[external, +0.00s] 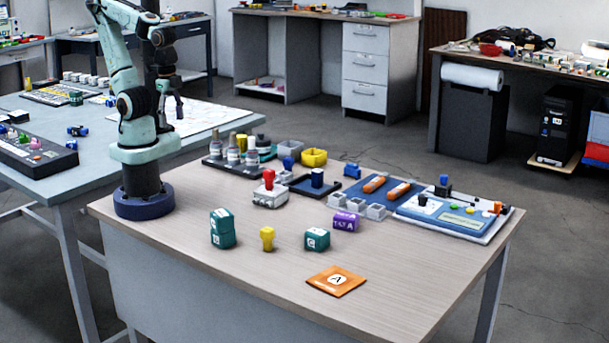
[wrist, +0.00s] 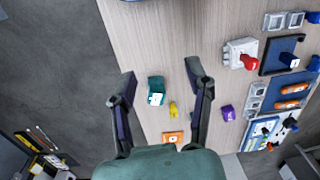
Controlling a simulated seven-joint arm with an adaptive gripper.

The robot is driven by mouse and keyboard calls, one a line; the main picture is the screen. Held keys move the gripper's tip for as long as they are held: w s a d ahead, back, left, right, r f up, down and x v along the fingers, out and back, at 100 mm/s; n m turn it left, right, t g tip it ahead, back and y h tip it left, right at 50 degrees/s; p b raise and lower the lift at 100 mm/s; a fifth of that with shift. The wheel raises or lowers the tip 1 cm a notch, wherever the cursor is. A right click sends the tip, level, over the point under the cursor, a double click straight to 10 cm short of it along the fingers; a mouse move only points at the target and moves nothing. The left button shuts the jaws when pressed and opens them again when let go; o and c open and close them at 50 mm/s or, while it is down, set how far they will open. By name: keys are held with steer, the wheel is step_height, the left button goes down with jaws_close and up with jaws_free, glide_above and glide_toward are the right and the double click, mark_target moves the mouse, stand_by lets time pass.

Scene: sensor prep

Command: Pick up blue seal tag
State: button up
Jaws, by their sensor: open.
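Several small blue pieces are in view, and I cannot tell for sure which is the seal tag. One upright blue piece (external: 317,177) stands in a black square tray (external: 300,188); it also shows in the wrist view (wrist: 287,58). Another blue piece (external: 288,162) stands behind that tray, and a blue clip-like piece (external: 352,170) lies farther right. My gripper (external: 178,108) is raised near my base, left of these pieces and apart from them.
Teal blocks (external: 222,229), a yellow piece (external: 267,239), a purple block (external: 346,221) and an orange card (external: 336,281) stand toward the front. A red-handled white box (external: 270,196) is beside the black tray. A blue-and-white board (external: 455,218) fills the right. The front left tabletop is clear.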

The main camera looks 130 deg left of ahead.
steer(key=shift+o, duration=0.6)
